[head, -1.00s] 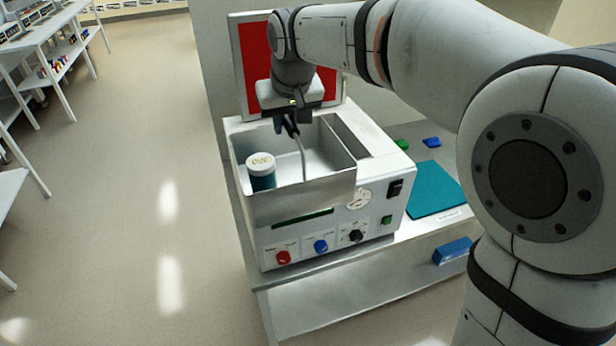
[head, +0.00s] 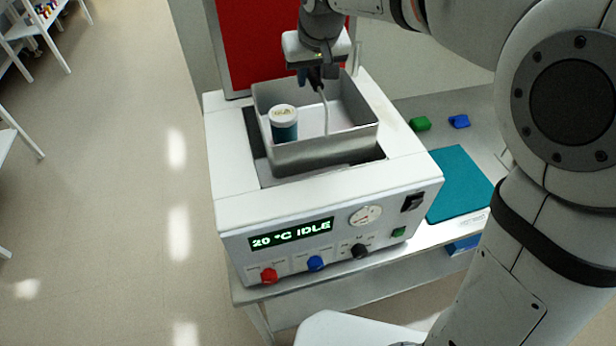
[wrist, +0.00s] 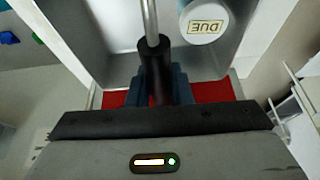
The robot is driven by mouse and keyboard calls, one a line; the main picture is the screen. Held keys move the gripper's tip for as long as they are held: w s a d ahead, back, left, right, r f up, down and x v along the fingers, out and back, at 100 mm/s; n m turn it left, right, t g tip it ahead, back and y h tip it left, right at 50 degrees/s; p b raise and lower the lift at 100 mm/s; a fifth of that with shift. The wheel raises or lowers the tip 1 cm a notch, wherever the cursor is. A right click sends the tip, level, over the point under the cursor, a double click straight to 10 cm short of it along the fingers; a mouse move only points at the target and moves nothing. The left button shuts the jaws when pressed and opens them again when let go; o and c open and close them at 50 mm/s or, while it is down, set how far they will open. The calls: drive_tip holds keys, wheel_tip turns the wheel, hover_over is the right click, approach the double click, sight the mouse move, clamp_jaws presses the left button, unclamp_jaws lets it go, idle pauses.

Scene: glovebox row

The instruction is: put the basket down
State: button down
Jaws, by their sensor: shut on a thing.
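The basket (head: 322,152) is an open metal box with a thin upright handle (head: 325,112). It sits over the square well of the white bath machine (head: 330,208), with dark gaps showing to its left, front and right. I cannot tell whether its bottom is in the well or touches anything. A teal jar (head: 285,128) with a white lid stands in it. My gripper (head: 316,80) is shut on the handle's black grip (wrist: 155,75) at the basket's back.
The machine's display (head: 291,233) reads "20 °C IDLE" above red, blue and black knobs. A red panel (head: 262,45) stands behind. A teal mat (head: 460,184), a green block (head: 420,124) and a blue block (head: 459,121) lie on the bench at the right.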

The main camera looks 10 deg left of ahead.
sight(383, 172)
wheel_tip(383, 172, down, 8)
drive_tip(key=b, duration=0.3)
drive_tip(key=shift+w+a, duration=0.1)
drive_tip(key=shift+a, duration=0.05)
wheel_tip(383, 172, down, 10)
drive_tip(key=p, duration=0.1)
drive_tip(key=c, duration=1.3)
unclamp_jaws()
drive_tip(key=shift+f, duration=0.15)
drive_tip(key=b+v, duration=0.1)
drive_tip(key=v, duration=1.1)
drive_tip(key=shift+s, duration=0.2)
drive_tip(key=s+d+m, duration=0.1)
drive_tip(key=d, duration=0.4)
drive_tip(key=s+d, duration=0.1)
drive_tip(key=d, duration=0.4)
drive_tip(key=s+d+m+h, duration=0.1)
drive_tip(key=s+d, duration=0.1)
drive_tip(key=d, duration=0.3)
drive_tip(key=shift+s+d+m, duration=0.1)
drive_tip(key=shift+d+m, duration=0.2)
drive_tip(key=shift+d, duration=0.05)
drive_tip(key=s+d+f+m+h, duration=0.1)
drive_tip(key=s+d+f+m, duration=0.2)
drive_tip(key=s+d, duration=0.9)
drive_tip(key=shift+f+m+g, duration=0.3)
drive_tip(key=shift+f+g, duration=0.05)
drive_tip(key=shift+g, duration=0.05)
drive_tip(key=shift+d, duration=0.1)
